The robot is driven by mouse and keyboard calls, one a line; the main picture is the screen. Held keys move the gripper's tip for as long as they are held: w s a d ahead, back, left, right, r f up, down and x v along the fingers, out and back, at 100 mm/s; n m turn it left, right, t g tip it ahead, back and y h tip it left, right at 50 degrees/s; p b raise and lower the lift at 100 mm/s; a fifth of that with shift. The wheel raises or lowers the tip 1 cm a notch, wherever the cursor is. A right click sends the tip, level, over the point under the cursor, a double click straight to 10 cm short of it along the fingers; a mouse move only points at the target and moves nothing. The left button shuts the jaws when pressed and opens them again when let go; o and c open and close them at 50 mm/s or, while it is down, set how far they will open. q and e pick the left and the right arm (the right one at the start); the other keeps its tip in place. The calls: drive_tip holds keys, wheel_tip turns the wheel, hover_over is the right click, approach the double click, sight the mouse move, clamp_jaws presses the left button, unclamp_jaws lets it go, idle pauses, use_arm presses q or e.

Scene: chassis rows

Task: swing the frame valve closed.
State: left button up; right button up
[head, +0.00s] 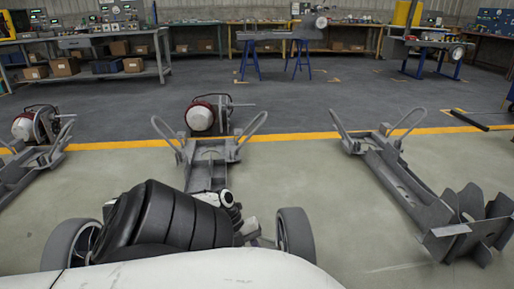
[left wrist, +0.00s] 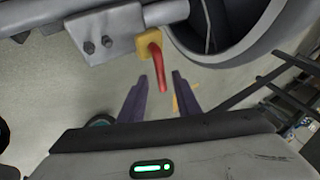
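The frame valve shows in the left wrist view as a yellow block (left wrist: 147,43) with a bent red handle (left wrist: 157,68). The block sits at the end of a grey bolted bracket (left wrist: 95,40). The handle hangs down in the picture, its free end between the tips of my left gripper (left wrist: 160,76). The two dark purple fingers are apart, with visible gaps on both sides of the handle. In the head view I cannot make out the valve or either gripper. My right gripper is in neither view.
A grey chassis frame (head: 208,170) with a red-rimmed drum (head: 200,117) stands ahead. Other frames stand left (head: 25,165) and right (head: 400,180). A large round grey part (left wrist: 235,40) is close to the valve's right. Floor between the frames is clear; workbenches (head: 95,45) line the back.

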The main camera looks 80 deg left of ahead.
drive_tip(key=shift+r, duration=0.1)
